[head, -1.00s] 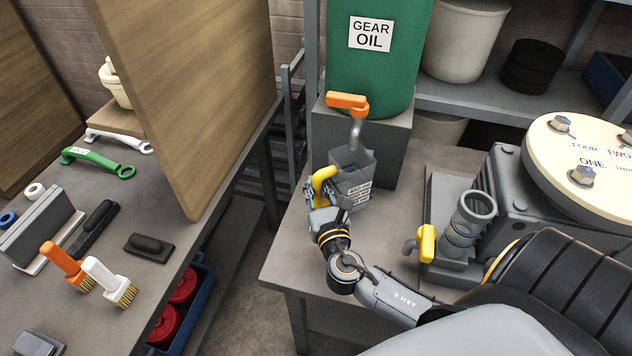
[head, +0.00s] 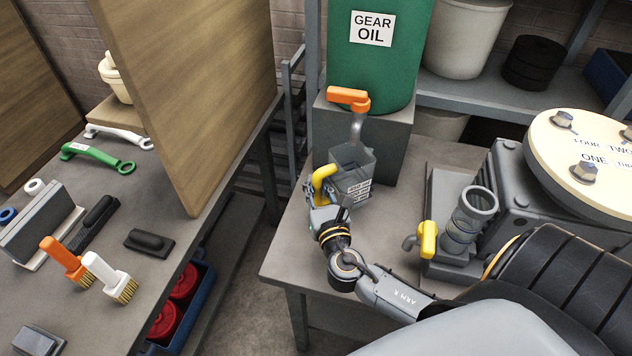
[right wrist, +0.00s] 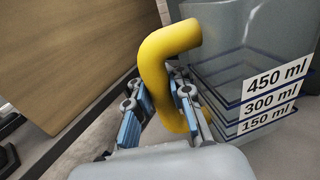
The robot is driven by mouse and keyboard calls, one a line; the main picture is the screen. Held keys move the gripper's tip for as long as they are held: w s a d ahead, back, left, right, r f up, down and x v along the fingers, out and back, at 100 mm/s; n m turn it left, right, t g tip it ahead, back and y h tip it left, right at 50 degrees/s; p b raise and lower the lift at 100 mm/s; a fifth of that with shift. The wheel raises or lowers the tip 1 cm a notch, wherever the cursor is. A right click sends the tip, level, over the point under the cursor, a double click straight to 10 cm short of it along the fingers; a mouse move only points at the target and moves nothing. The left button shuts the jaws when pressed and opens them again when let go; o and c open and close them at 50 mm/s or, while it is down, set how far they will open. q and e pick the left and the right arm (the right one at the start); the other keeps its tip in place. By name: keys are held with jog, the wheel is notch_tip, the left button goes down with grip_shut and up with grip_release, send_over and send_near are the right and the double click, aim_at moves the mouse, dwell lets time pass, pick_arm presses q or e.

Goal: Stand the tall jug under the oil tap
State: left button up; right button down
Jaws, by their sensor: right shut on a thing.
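The tall jug (head: 354,172) is clear grey with a yellow handle (head: 324,180) and volume labels. It stands upright at the bench's left part, in front of the grey block under the green gear oil drum (head: 378,60). The oil tap (head: 356,122) has an orange lever (head: 348,98), and its spout comes down over the jug's open top. My right gripper (head: 314,195) is shut on the jug's yellow handle; the right wrist view shows the handle (right wrist: 165,60) between the fingers (right wrist: 160,108) and the labelled jug wall (right wrist: 250,50) beside it. My left gripper is out of view.
A grey machine with a round cream lid (head: 590,150) and a small cup with a yellow tap (head: 428,240) stand to the right. A left table (head: 160,215) holds brushes and wrenches. A wooden panel (head: 185,90) rises between. Bare bench lies in front of the jug.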

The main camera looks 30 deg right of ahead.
jog(key=shift+f, duration=0.1)
dwell(0.4)
jog(key=shift+f+b, duration=0.5)
jog(key=shift+f, duration=0.1)
jog(key=shift+f+b, duration=0.5)
jog(key=shift+f, duration=0.3)
dwell(0.4)
grip_release()
dwell(0.6)
dwell(0.4)
